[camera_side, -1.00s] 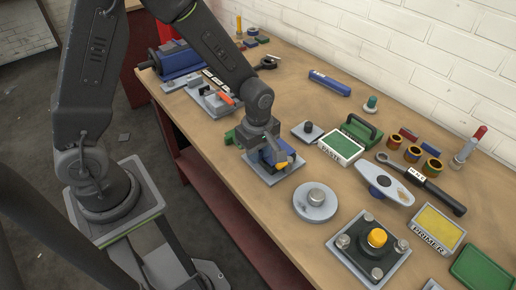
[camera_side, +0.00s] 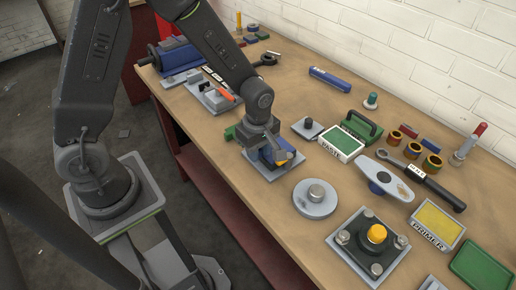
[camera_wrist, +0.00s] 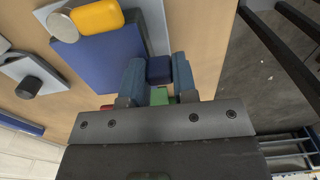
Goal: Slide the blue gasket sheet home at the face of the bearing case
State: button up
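In the side view, my gripper (camera_side: 266,147) points down at a blue piece on a grey base plate (camera_side: 261,172) near the table's front edge. In the wrist view, my two fingers (camera_wrist: 159,72) stand close on both sides of a small dark blue block (camera_wrist: 159,69), which looks like the grip part of the blue gasket sheet. A broad blue face (camera_wrist: 105,62) lies left of the fingers, beside a yellow piece (camera_wrist: 97,15) and a silver round post (camera_wrist: 62,25). I cannot tell clearly which blue surface is sheet and which is bearing case.
A black post on a plate (camera_side: 308,127), the paste box (camera_side: 342,144) and a round grey disc (camera_side: 314,201) stand to the right. A plate with a yellow knob (camera_side: 377,233) is nearer. A green block (camera_side: 229,133) sits just left of my gripper.

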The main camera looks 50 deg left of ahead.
jog(key=o, duration=0.5)
notch_tip(320, 180, up, 14)
dwell(0.5)
dwell(0.5)
jog(key=s+a+r+m+t, duration=0.1)
jog(key=s+r+m+t, duration=0.1)
jog(key=s+r+m, duration=0.2)
jog(key=s+a+r+m+t, duration=0.2)
jog(key=s+r+m, duration=0.3)
jog(key=s+m, duration=0.5)
jog(key=m+t, duration=0.1)
jog(key=m, duration=0.3)
jog(key=shift+s+r+t, duration=0.15)
jog(key=shift+r+t, duration=0.1)
jog(key=shift+t, duration=0.05)
